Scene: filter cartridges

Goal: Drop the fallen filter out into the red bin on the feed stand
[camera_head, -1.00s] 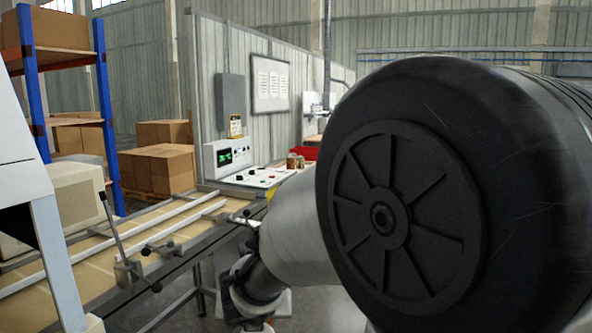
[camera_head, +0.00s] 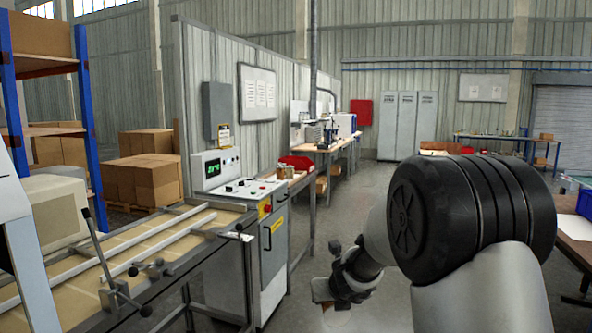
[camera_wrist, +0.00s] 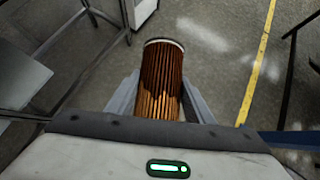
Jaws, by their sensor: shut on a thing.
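The filter (camera_wrist: 160,75) is a pleated orange-brown cylinder with a pale end rim and darker upper pleats. In the wrist view it sits between the two fingers of my gripper (camera_wrist: 155,100), which is shut on it. In the head view my gripper (camera_head: 335,290) hangs low at the bottom centre, over the floor, and the filter is hard to make out there. The red bin (camera_head: 296,162) stands on a stand behind the control cabinet, left of centre. My gripper is apart from the bin, lower and to its right in the picture. The bin's inside is hidden.
Small brown jars (camera_head: 284,172) stand beside the bin. The control cabinet (camera_head: 265,255) and the conveyor (camera_head: 130,250) fill the left. A workbench (camera_head: 325,148) stands farther back. A table with a blue crate (camera_head: 585,203) is at the right edge. Open floor lies between.

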